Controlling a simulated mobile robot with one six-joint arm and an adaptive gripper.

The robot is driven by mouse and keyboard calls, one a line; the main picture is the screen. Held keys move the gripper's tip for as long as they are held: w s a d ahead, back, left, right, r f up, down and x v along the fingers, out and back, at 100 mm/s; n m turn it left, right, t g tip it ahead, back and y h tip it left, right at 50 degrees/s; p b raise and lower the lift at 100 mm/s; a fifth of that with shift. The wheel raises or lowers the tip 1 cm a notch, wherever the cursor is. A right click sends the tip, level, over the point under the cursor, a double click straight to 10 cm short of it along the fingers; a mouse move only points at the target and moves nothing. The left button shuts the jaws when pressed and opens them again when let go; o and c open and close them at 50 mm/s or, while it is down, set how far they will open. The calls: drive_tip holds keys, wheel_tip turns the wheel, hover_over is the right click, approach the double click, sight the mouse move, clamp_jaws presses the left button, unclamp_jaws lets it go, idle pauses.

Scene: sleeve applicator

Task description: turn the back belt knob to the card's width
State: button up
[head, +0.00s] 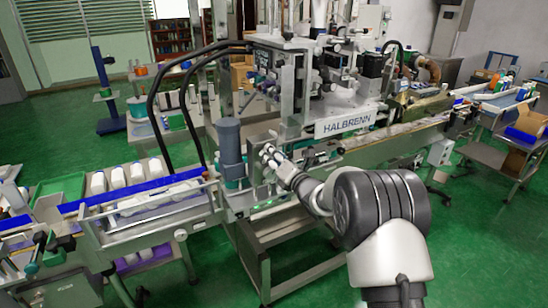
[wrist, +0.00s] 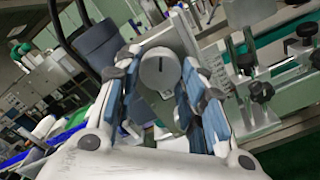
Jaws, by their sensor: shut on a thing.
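A round grey knob (wrist: 160,68) with a dark pointer line on its face shows in the wrist view, between the blue-padded fingers of my gripper (wrist: 163,88). The gripper is shut on this knob, one finger on each side. The pointer line stands roughly upright in this view. In the head view my gripper (head: 270,158) is at the front of the machine, just right of a grey cylindrical motor (head: 231,140); the knob itself is too small to make out there. I cannot make out the card or its width in either view.
The HALBRENN machine (head: 346,122) stands behind my gripper. A conveyor with white bottles (head: 127,176) and a blue rail runs to the left. In the wrist view, black clamp knobs (wrist: 261,91) and metal rods stand close on the right. Green floor is open at the front right.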

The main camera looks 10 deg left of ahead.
idle(0.3)
drive_tip(key=o, duration=1.1)
drive_tip(key=shift+s, duration=0.1)
drive_tip(key=v, duration=1.2)
drive_tip(key=shift+r, duration=0.1)
